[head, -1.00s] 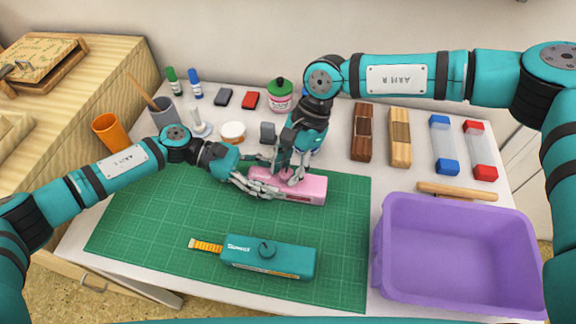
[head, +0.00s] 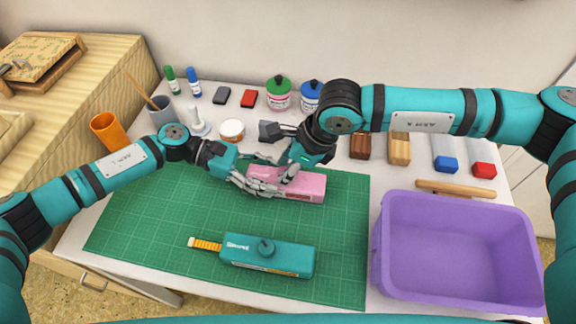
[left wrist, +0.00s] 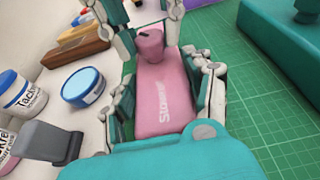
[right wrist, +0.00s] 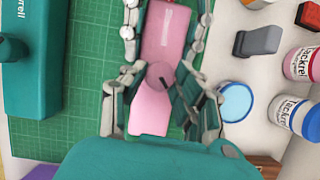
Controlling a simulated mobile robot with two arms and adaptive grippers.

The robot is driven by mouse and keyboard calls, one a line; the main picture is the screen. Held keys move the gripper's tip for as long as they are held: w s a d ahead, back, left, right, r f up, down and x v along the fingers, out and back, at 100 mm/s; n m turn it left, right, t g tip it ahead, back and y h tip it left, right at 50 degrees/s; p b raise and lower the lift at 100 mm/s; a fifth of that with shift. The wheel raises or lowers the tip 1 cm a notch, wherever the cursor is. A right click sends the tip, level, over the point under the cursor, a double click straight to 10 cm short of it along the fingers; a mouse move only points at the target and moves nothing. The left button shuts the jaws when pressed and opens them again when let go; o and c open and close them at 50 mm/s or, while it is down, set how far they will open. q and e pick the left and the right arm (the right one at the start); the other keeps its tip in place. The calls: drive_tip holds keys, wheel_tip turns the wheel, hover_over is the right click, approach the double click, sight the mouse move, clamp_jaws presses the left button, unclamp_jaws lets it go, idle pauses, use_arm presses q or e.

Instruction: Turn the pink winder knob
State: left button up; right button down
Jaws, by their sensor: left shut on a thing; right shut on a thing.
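The pink winder (head: 312,187) lies on the green cutting mat, its lettered body filling the middle of the left wrist view (left wrist: 163,98). My left gripper (head: 262,184) is shut on this body, its fingers along both long sides. The pink winder knob (left wrist: 151,43) stands upright on top of the body, with a dark mark on it. It also shows in the right wrist view (right wrist: 160,76). My right gripper (head: 284,170) comes from above and is shut on the knob, fingers on either side. In the head view the grippers hide the knob.
A teal winder (head: 268,255) with an orange tape lies in front on the mat (head: 150,215). A purple bin (head: 383,245) stands at the right. Jars, a grey stamp (head: 270,131) and a round tin (head: 231,130) stand just behind.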

drive_tip(key=shift+m+t, duration=0.6)
drive_tip(key=shift+m, duration=1)
drive_tip(key=shift+h, duration=0.3)
drive_tip(key=c, duration=1)
unclamp_jaws()
drive_tip(key=shift+r, duration=0.1)
drive_tip(key=v, duration=1.2)
drive_tip(key=shift+s, duration=0.1)
